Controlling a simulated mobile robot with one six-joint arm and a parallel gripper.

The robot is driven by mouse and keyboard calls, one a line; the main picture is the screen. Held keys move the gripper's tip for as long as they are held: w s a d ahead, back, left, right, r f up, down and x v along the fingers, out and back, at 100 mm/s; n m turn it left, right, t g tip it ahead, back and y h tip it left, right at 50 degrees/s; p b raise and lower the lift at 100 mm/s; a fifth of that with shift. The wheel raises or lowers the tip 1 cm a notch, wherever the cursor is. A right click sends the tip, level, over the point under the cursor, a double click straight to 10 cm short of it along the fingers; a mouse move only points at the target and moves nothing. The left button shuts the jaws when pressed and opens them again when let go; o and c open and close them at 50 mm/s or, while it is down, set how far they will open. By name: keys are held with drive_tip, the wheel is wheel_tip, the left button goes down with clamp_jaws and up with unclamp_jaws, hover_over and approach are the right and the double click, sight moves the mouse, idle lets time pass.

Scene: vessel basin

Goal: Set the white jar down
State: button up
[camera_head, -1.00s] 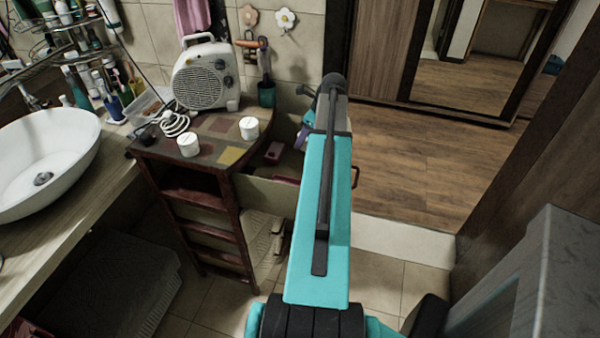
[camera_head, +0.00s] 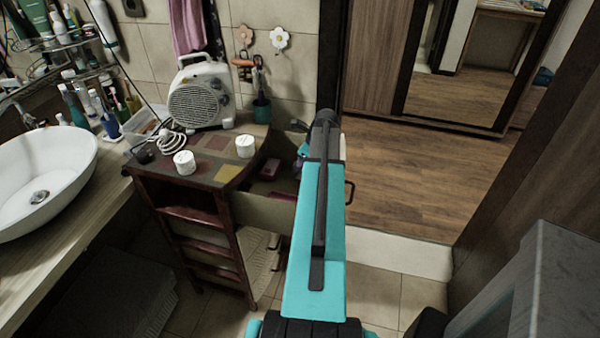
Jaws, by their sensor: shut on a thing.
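Two small white jars with lids stand upright on the patchwork top of the wooden cabinet (camera_head: 205,148). One white jar (camera_head: 185,162) is near its front left, the other white jar (camera_head: 245,146) is near its right edge. I cannot tell whether either is the task's jar. My turquoise arm reaches forward from the bottom middle, its dark end just right of the cabinet. The arm hides my gripper's jaws and anything in them. A small pale patch shows beside the arm's right edge, too little to identify.
A fan heater (camera_head: 200,95) with a coiled white cord stands at the cabinet's back. A drawer (camera_head: 262,208) is pulled out beside the arm. A white basin (camera_head: 42,180) is on the left counter. Open floor lies beyond, at right.

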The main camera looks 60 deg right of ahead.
drive_tip(key=shift+f+p, duration=0.4)
drive_tip(key=shift+f, duration=1.45)
drive_tip(key=shift+f, duration=0.1)
drive_tip(key=o, duration=1.1)
drive_tip(key=shift+o, duration=0.2)
drive_tip(key=b+v, duration=0.2)
drive_tip(key=v, duration=1)
drive_tip(key=shift+s, duration=0.1)
